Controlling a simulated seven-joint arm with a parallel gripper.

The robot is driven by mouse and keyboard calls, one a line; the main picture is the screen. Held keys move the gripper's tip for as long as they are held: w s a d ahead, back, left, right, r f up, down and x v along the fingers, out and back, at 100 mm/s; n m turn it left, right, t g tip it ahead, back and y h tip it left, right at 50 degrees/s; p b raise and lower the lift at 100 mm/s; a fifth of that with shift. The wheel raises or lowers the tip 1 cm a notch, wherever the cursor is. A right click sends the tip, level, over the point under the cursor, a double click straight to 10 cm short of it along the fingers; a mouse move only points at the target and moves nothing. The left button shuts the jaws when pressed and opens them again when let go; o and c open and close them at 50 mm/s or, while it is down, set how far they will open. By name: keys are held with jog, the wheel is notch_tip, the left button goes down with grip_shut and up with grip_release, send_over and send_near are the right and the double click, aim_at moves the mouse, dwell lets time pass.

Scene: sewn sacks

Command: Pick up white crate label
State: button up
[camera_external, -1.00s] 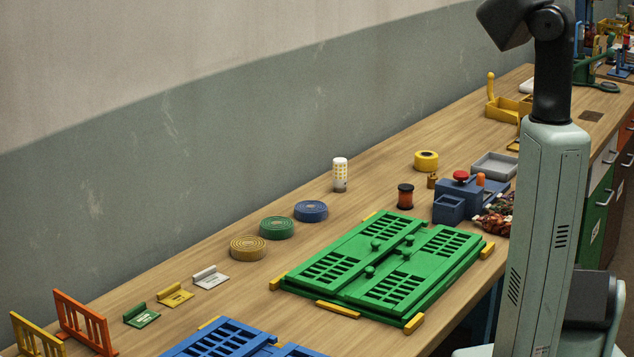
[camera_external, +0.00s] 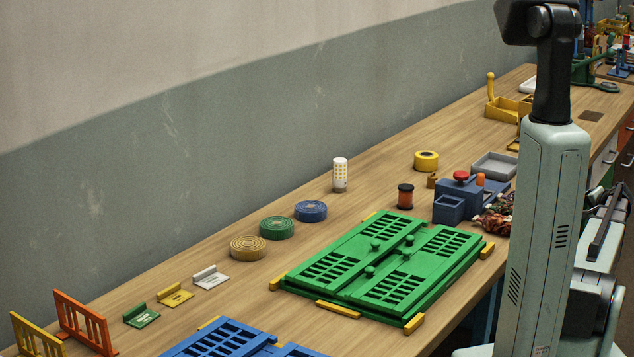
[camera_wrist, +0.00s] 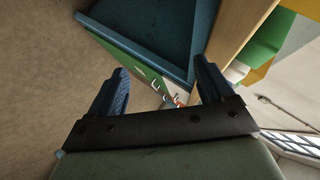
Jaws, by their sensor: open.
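The white crate label (camera_external: 211,278) is a small flat plate with a raised back edge. It lies on the wooden table in the external view, right of the yellow label (camera_external: 175,295) and the green label (camera_external: 142,315). My gripper (camera_wrist: 160,88) shows in the wrist view with its two dark fingers apart and nothing between them. It points toward the floor and the side of the bench, far from the label. In the external view my gripper is not visible; only my arm stands at the right.
A green slatted panel (camera_external: 357,264) between yellow stops fills the table's middle, with a blue panel (camera_external: 223,339) nearer. Tan (camera_external: 248,250), green (camera_external: 277,228) and blue (camera_external: 311,211) rolls lie behind the label. An orange rack (camera_external: 84,322) stands at left. Bare table surrounds the label.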

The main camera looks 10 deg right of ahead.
jog(key=w+a+r+m+t, duration=0.1)
jog(key=w+a+r, duration=0.15)
jog(key=r, duration=0.35)
jog(key=w+a+r+t, duration=0.1)
jog(key=w+r, duration=0.3)
jog(key=r, duration=0.3)
jog(key=w+a+r+y, duration=0.2)
jog(key=w+a+r, duration=0.45)
jog(key=a, duration=0.35)
jog(key=w+a+n+g+y, duration=0.1)
jog(key=a+g+y, duration=0.15)
jog(key=a, duration=1.65)
jog(key=w+a+n+g+y, duration=0.2)
jog(key=a+g, duration=0.2)
jog(key=a, duration=1.6)
jog(key=s+a+f+g, duration=0.1)
jog(key=s+a, duration=0.2)
jog(key=a, duration=0.6)
jog(key=s+a+g, duration=0.2)
jog(key=s+a, duration=0.1)
jog(key=a, duration=0.6)
notch_tip(320, 180, up, 3)
jog(key=g+h, duration=0.4)
jog(key=h, duration=0.3)
send_over(211, 279)
jog(key=shift+n+y, duration=0.25)
jog(key=shift+n, duration=0.05)
notch_tip(211, 279, down, 13)
jog(key=shift+f, duration=0.15)
